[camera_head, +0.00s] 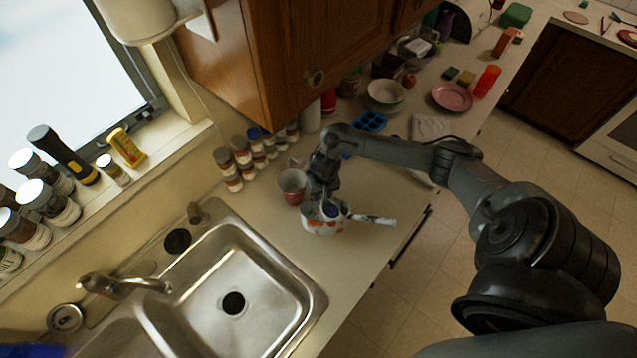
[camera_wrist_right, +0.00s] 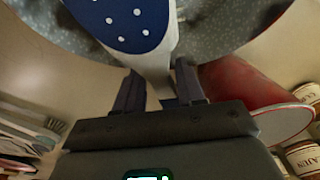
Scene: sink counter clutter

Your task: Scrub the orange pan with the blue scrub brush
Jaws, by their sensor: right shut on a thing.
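The orange pan (camera_head: 312,228), patterned orange and white, stands on the counter to the right of the sink, its handle (camera_head: 375,220) pointing right. The wrist view shows its speckled grey inside (camera_wrist_right: 215,28). My right gripper (camera_head: 325,192) is over the pan, pointing down, shut on the pale handle (camera_wrist_right: 157,72) of the blue scrub brush (camera_head: 331,211). The brush's blue head with white dots (camera_wrist_right: 125,18) is inside or just over the pan; I cannot tell whether it touches the bottom. My left gripper is not in view.
A red cup (camera_head: 291,182) stands close behind the pan, near my right gripper. Several spice jars (camera_head: 228,168) line the wall. The steel sink (camera_head: 290,330) lies left of the pan. A blue tray (camera_head: 370,121), bowl (camera_head: 386,91) and pink plate (camera_head: 452,97) are farther along the counter.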

